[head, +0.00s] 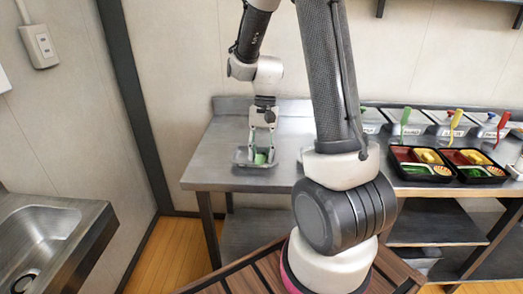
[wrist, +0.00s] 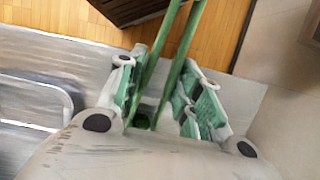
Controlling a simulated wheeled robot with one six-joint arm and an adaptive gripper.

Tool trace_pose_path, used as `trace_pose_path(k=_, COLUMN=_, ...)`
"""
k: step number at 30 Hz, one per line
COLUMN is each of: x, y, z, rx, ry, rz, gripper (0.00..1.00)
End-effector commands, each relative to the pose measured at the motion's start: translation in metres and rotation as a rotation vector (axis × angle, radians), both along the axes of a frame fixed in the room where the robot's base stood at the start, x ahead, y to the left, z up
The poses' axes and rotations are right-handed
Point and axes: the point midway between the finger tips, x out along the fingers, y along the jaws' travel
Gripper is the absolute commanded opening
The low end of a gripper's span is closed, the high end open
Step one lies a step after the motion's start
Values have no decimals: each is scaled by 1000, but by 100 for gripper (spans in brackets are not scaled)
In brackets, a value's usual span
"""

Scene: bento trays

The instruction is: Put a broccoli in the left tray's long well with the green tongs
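My gripper (head: 262,150) points down over a small metal tray (head: 240,162) at the left of the steel counter. Its two fingers stand apart. In the wrist view two long green arms, the green tongs (wrist: 180,55), run between the fingers (wrist: 160,105). They lie close to the finger pads, but whether the pads press on them cannot be told. Something green (head: 260,158) shows between the fingers in the head view. A small dark green patch (wrist: 144,119) sits deep between the fingers; it may be broccoli. The left bento tray (head: 402,176), black with red, stands on the right part of the counter.
A second bento tray (head: 461,178) stands right of the left one. Clear bins (head: 437,118) with coloured tongs line the back. Another metal tray (wrist: 68,100) lies beside my gripper. A sink (head: 48,222) is at far left. My own arm hides the counter's middle.

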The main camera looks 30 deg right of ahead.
Motion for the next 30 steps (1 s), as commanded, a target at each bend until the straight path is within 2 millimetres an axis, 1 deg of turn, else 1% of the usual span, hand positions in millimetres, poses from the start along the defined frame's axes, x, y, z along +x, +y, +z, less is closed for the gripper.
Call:
trace_pose_path(k=2, x=0, y=0, z=0, rx=0, ry=0, rz=0, gripper=33)
trace_pose_path(k=6, x=0, y=0, z=0, rx=0, ry=0, rz=0, gripper=8)
trace_pose_path(k=7, x=0, y=0, z=0, rx=0, ry=0, rz=0, gripper=2)
trace_pose_path(k=8, x=0, y=0, z=0, rx=0, ry=0, rz=0, gripper=0)
trace_pose_path(k=18, x=0, y=0, z=3, rx=0, ry=-2, rz=1, gripper=0)
trace_pose_path(k=20, x=1, y=0, z=8, rx=0, ry=-4, rz=0, gripper=0)
trace_pose_path(k=30, x=1, y=0, z=46, rx=-1, ry=-4, rz=0, gripper=0)
